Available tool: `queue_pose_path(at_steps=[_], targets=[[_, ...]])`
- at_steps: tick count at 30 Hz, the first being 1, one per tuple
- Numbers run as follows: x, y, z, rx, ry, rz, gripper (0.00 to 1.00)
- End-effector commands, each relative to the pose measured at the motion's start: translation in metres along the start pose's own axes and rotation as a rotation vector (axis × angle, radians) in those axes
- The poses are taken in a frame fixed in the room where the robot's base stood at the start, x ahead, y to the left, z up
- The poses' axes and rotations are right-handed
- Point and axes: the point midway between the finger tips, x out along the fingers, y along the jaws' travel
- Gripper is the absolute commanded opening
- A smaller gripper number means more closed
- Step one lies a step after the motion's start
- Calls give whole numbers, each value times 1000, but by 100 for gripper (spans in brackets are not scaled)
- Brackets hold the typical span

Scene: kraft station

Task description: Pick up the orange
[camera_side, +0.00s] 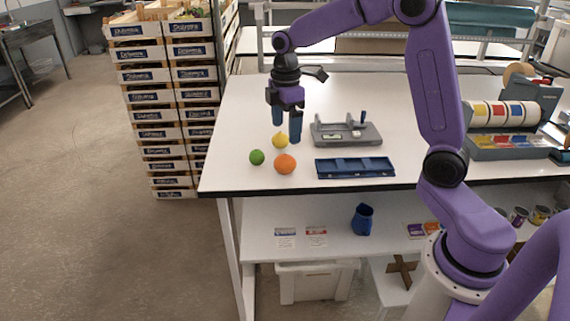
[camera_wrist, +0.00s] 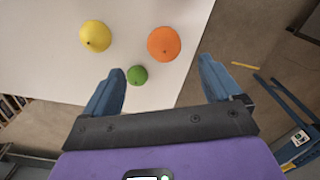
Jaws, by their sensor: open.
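The orange (camera_side: 285,164) rests on the white table (camera_side: 236,120) close to its front edge. A green lime (camera_side: 257,157) lies just left of it, and a yellow lemon (camera_side: 280,140) lies behind them. My gripper (camera_side: 286,133) is open and empty, its blue fingers pointing down above the table near the lemon. In the wrist view the orange (camera_wrist: 164,44) is at upper centre, beyond the fingertips (camera_wrist: 163,78). The lime (camera_wrist: 137,75) shows between the fingers, nearer the left one, and the lemon (camera_wrist: 95,36) is at upper left.
A grey fixture (camera_side: 346,134) and a dark blue tray (camera_side: 355,168) stand on the table to the right of the fruit. A tape dispenser with coloured rolls (camera_side: 503,114) is farther right. Stacked crates (camera_side: 160,115) stand left of the table. The table's left part is clear.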

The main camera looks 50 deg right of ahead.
Motion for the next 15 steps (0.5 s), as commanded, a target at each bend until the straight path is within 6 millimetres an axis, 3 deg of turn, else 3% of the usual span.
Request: queue_pose_path(at_steps=[6, 15], targets=[[33, 0, 0, 1, -1, -2, 91], [55, -3, -2, 0, -1, -2, 91]])
